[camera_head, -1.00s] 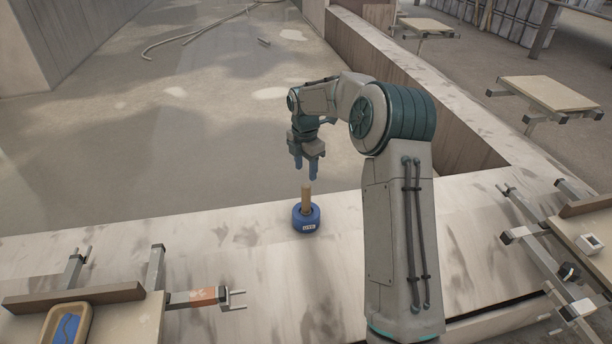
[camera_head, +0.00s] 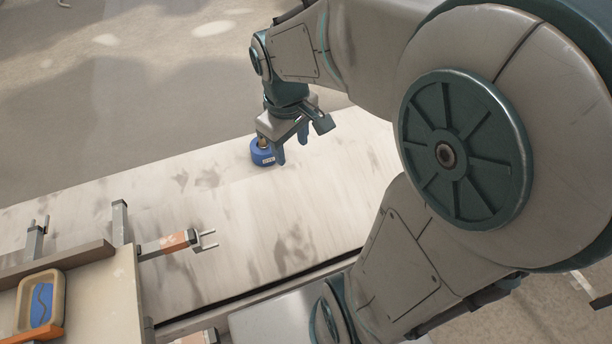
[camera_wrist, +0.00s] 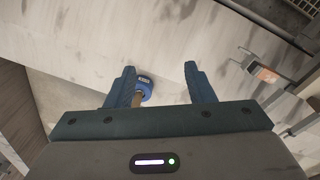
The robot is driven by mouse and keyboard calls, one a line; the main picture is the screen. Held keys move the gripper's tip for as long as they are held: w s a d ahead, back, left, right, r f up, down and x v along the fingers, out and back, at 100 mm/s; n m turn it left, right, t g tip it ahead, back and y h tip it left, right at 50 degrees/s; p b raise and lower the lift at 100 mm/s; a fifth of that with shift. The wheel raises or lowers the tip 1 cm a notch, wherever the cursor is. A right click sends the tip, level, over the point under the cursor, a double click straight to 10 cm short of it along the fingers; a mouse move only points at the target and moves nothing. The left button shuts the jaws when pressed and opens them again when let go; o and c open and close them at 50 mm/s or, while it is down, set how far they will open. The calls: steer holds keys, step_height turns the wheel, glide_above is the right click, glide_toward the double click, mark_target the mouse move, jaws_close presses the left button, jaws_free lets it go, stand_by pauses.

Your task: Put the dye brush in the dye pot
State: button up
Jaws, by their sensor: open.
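The dye pot (camera_head: 262,154) is a small blue round pot with a pale label, on the pale ledge. It also shows in the wrist view (camera_wrist: 146,80), by the left finger. The dye brush (camera_wrist: 138,98) stands in the pot, its wooden handle up; in the head view most of the handle is hidden by my gripper. My gripper (camera_head: 291,147) is open and low over the ledge, just right of the pot in the head view. In the wrist view the gripper (camera_wrist: 160,68) has nothing held between its fingers, and the handle is partly behind the left finger.
The ledge (camera_head: 330,185) is clear to the right of the pot. At lower left, a board with metal arms and an orange-banded fork (camera_head: 180,241) reaches over it. A tan tray (camera_head: 40,302) with blue inside lies on that board.

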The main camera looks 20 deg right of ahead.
steer(key=s+f+m, duration=0.1)
steer(key=s+m, duration=0.4)
steer(key=s, duration=0.2)
steer(key=shift+s+f+y, duration=0.35)
steer(key=shift+s+y, duration=0.05)
